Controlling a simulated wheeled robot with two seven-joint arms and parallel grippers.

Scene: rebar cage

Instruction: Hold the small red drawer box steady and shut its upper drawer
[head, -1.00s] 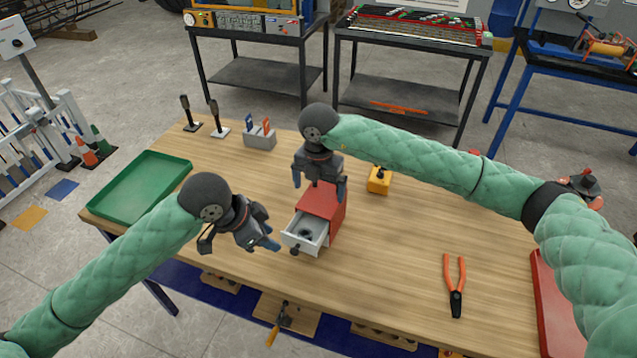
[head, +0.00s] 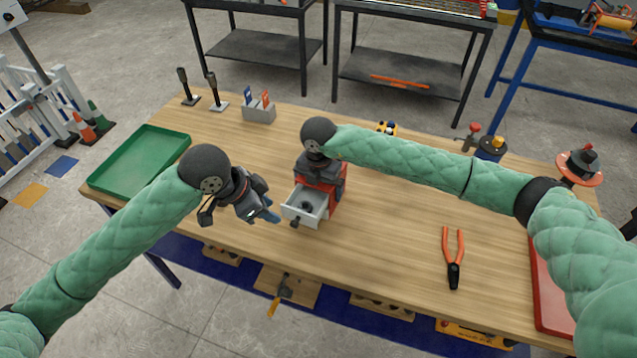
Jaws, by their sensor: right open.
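The small red drawer box (head: 337,200) stands on the wooden workbench (head: 400,240) near the middle. Its upper drawer (head: 306,206) is pulled out toward the front left, with a light interior, a dark round item inside and a dark knob (head: 294,224) on its front. My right gripper (head: 322,184) is open and points down at the top of the box, its fingers around the upper body. It hides much of the box top; contact cannot be told. My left gripper (head: 270,216) looks shut and empty, just left of the drawer front, apart from it.
A green tray (head: 140,185) lies at the left. Orange-handled pliers (head: 453,262) lie at the right front, near a red tray (head: 550,290). A grey card holder (head: 259,113) stands at the back.

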